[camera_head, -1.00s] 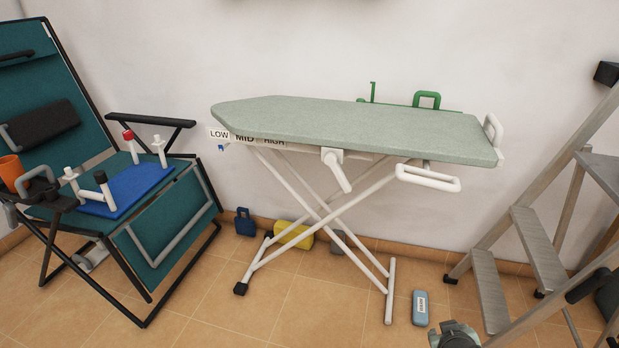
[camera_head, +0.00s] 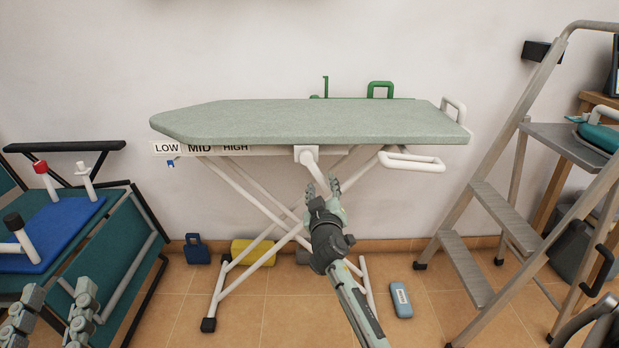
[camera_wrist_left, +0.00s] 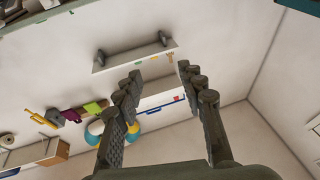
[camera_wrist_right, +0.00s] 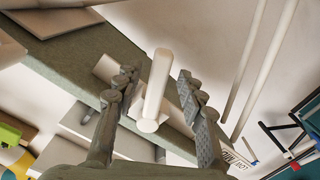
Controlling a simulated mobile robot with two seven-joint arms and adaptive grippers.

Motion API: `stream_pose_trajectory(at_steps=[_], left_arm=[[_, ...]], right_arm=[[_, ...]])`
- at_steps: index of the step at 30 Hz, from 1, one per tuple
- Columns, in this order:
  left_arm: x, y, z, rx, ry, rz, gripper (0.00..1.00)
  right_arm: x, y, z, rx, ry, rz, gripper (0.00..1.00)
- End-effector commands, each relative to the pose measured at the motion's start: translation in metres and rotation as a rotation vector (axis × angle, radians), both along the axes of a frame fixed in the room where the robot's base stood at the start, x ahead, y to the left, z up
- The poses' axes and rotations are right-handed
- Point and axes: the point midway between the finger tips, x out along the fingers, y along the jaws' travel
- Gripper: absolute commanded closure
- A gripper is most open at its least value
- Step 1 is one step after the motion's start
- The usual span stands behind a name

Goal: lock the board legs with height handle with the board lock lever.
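The ironing board (camera_head: 300,122) stands on crossed white board legs (camera_head: 250,195). A small blue marker (camera_head: 170,162) sits under the LOW label. A white lever (camera_head: 308,160) hangs from the board's front edge. A white looped handle (camera_head: 412,162) juts out to its right; I cannot tell for certain which is the board lock lever. My right gripper (camera_head: 328,185) is at the lever's lower part. In the right wrist view, the lever (camera_wrist_right: 157,85) shows between the open fingers, with no visible grip. My left gripper (camera_head: 58,291) is open and empty at lower left, by the chair.
A teal folding chair (camera_head: 125,235) with a blue board (camera_head: 50,230) stands at left. A metal stepladder (camera_head: 508,222) stands at right. A blue-grey case (camera_head: 401,300), a yellow object (camera_head: 252,252) and a blue padlock-like object (camera_head: 197,249) are on the floor.

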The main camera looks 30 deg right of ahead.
Motion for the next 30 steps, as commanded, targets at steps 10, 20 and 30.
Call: stream_pose_trajectory(at_steps=[10, 20, 30], left_arm=[[-0.006, -0.003, 0.015, -0.037, -0.072, -0.009, 0.6], [-0.007, -0.003, 0.019, -0.046, -0.09, -0.01, 0.6], [-0.007, -0.003, 0.018, -0.046, -0.09, -0.01, 0.6]], right_arm=[[0.046, -0.028, 0.0, 0.0, 0.0, 0.001, 0.6], [0.054, -0.033, 0.0, 0.002, 0.001, 0.001, 0.6], [0.054, -0.033, 0.0, 0.002, 0.001, 0.0, 0.93]])
